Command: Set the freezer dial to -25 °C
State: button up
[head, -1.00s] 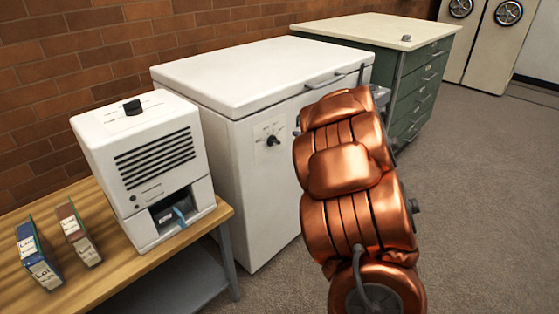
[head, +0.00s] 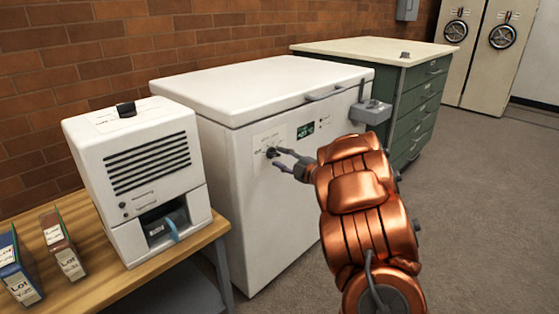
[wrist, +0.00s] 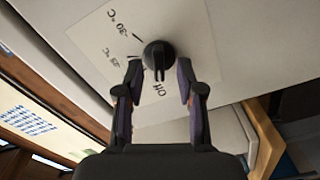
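The white chest freezer (head: 262,205) stands against the brick wall with its lid down. Its black dial (head: 271,153) is on a pale label plate on the front, left of a small green-lit display (head: 306,131). In the wrist view the dial (wrist: 158,55) sits just beyond my fingertips, with "-30 °C" and other partly hidden marks on the plate (wrist: 105,35). I cannot tell the exact setting. My gripper (head: 281,162) is open, with its fingers pointing at the dial. In the wrist view the fingers (wrist: 158,75) are spread to either side of the dial, empty.
A white boxy device (head: 140,170) stands on a wooden bench (head: 95,270) to the left, with lot-labelled boxes (head: 62,245) beside it. A grey box (head: 370,112) is at the freezer's right end. A green drawer cabinet (head: 420,95) stands behind. The floor at right is clear.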

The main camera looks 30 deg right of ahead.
jog(key=shift+w+a, duration=0.15)
jog(key=shift+w, duration=0.55)
jog(key=shift+c, duration=0.4)
grip_shut()
